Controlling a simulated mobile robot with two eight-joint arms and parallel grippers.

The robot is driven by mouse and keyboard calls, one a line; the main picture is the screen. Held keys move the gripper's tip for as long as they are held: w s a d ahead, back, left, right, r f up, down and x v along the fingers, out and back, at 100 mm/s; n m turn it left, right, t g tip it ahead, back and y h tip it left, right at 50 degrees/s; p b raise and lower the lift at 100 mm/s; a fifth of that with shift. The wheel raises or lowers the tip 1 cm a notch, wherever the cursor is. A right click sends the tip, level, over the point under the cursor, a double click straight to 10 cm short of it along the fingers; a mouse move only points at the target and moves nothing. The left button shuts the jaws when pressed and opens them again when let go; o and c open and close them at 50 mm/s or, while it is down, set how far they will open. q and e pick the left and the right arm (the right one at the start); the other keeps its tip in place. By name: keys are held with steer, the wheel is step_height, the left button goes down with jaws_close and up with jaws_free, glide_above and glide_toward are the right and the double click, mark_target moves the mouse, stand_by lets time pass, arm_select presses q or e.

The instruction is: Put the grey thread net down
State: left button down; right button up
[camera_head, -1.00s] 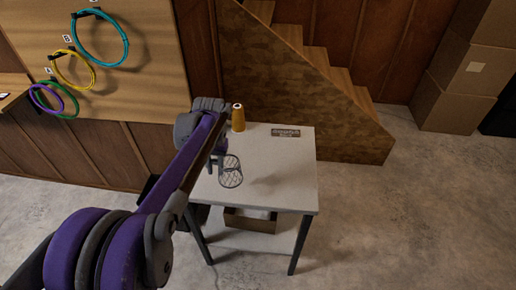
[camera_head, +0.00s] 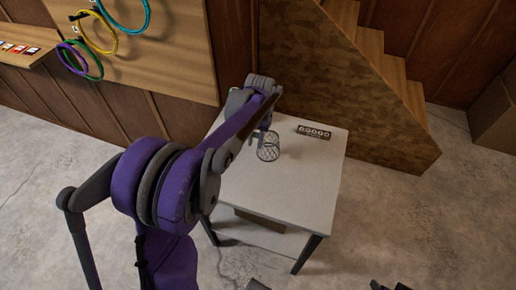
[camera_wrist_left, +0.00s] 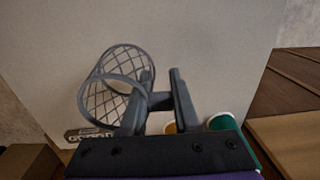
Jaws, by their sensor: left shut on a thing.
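The grey thread net (camera_head: 268,153) is an open mesh cylinder with a dark rim. It is over the far left part of the grey-white table (camera_head: 290,190); I cannot tell whether it touches the top. My left gripper (camera_head: 259,134) is shut on the net, at its side. In the left wrist view the net (camera_wrist_left: 103,92) lies tilted beside the left gripper's fingers (camera_wrist_left: 160,98), touching the left finger. Small dark parts at the bottom edge of the head view may be my right gripper, too cut off to judge.
A dark label plate (camera_head: 314,132) lies at the table's back edge. A yellow spool (camera_wrist_left: 171,128) and a green one (camera_wrist_left: 228,125) show behind the gripper. The table's front and right are clear. Wooden stairs (camera_head: 345,85) stand behind; coloured thread rings (camera_head: 97,32) hang on the wall board.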

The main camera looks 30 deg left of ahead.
arm_select(q)
steer(key=shift+w+f, duration=0.1)
steer(key=shift+f, duration=1.95)
steer(key=shift+f, duration=0.1)
steer(key=c, duration=0.6)
jaws_free()
steer(key=shift+c, duration=0.2)
